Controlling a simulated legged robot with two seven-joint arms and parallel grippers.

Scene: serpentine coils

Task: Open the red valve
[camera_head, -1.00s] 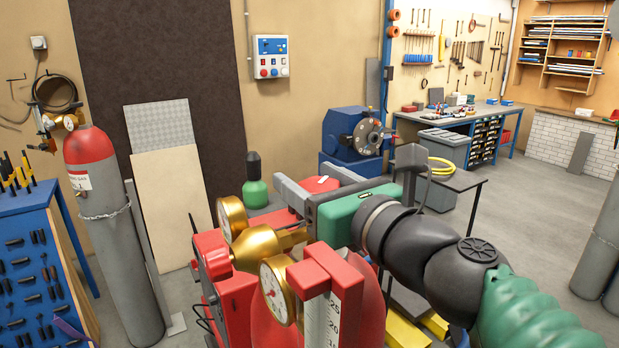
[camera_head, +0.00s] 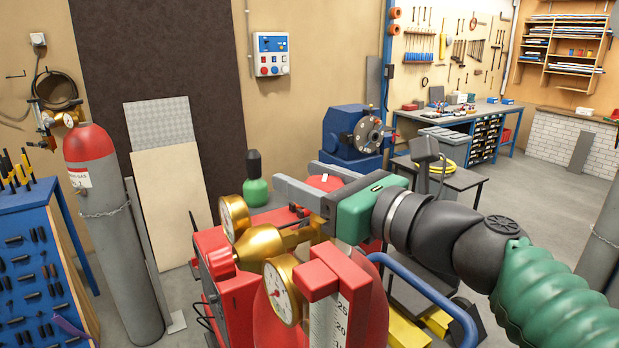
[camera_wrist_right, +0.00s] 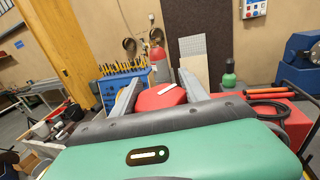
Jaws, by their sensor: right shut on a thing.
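The red valve (camera_head: 327,183) is a round red knob with a white mark on top, behind the brass regulator (camera_head: 267,243) with its two gauges. My right gripper (camera_head: 297,175) reaches in from the right with its two grey fingers on either side of the knob, shut on it. In the right wrist view the valve (camera_wrist_right: 158,99) sits between the two fingers (camera_wrist_right: 160,80); its lower part is hidden by the gripper's green and black body. My left gripper is not in view.
A red cylinder top and a scale (camera_head: 327,310) stand close in front, below my right arm. A blue tube handle (camera_head: 430,292) curves beneath the arm. A grey gas cylinder with a red top (camera_head: 110,230) stands at left beside a blue tool cabinet (camera_head: 30,265).

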